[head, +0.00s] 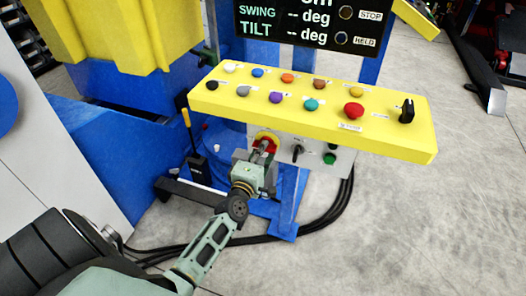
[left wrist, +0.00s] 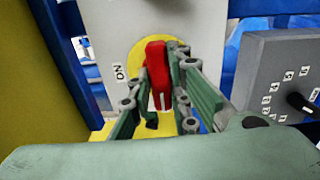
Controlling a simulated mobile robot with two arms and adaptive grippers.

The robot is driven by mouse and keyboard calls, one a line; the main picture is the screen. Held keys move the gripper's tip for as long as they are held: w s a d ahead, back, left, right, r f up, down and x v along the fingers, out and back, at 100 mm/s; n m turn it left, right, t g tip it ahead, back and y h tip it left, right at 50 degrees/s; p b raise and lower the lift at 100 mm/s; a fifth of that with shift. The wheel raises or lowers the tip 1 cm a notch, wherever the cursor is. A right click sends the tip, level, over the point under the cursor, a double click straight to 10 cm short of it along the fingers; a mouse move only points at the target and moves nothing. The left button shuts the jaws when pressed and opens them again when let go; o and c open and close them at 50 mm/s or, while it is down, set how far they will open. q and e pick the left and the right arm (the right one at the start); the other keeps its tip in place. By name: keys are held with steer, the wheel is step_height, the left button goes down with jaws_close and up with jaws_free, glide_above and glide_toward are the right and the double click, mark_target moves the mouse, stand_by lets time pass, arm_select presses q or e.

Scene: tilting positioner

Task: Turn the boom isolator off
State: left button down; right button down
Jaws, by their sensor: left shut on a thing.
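The boom isolator has a red handle (left wrist: 156,65) on a round yellow plate (left wrist: 136,52), mounted on a light grey panel. In the left wrist view the handle stands upright, with a label reading ON, turned upside down, to the left of the plate. In the head view the yellow plate (head: 266,134) shows below the yellow console. My left gripper (left wrist: 160,82) has one finger on each side of the red handle and is shut on it. In the head view my left gripper (head: 263,149) partly hides the handle. My right gripper is not in view.
A yellow console (head: 330,112) with several coloured buttons and a black knob overhangs the isolator. A grey box (left wrist: 275,75) with a black selector is to the right in the left wrist view. Black cables (head: 325,215) run along the floor. Open floor lies at the right.

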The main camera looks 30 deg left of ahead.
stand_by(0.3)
arm_select(q)
steer(key=c, duration=1.6)
jaws_free()
steer(key=shift+c, duration=0.2)
steer(key=shift+s, duration=0.15)
steer(key=v, duration=1.1)
steer(key=shift+s, duration=0.4)
steer(key=shift+f, duration=0.1)
